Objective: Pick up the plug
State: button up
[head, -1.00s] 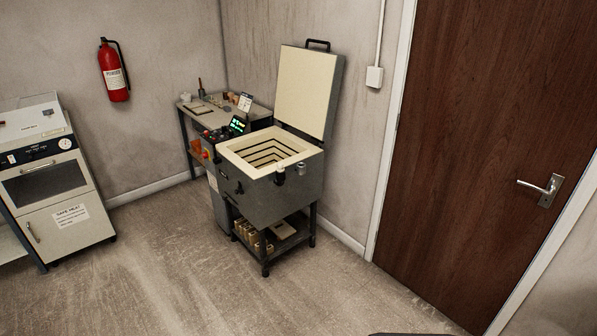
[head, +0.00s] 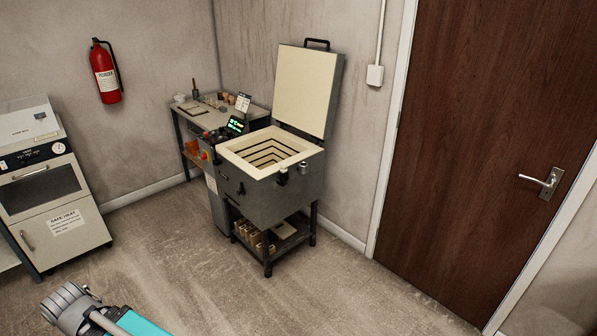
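I cannot make out for certain which thing is the plug. A small dark fitting (head: 282,178) and a small grey cylindrical piece (head: 303,167) sit at the front rim of the open kiln (head: 272,202); either is too small to identify. Several small items, too small to name, lie on the bench (head: 217,117) behind the kiln. Part of my arm, grey and teal, shows at the bottom left, well away from the kiln. My gripper is not visible as such, so its fingers and any hold are hidden.
The kiln's lid (head: 305,91) stands up at the back. Boxes and a slab lie on its lower shelf (head: 269,253). A grey cabinet oven (head: 48,190) stands at left, a closed brown door (head: 490,130) at right. The floor (head: 230,300) in front is clear.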

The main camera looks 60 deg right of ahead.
aim_at(284, 168)
jog(key=z, duration=2.05)
jog(key=k, duration=0.9)
jog(key=z, duration=0.05)
jog(key=i, duration=0.55)
jog(key=u, duration=0.05)
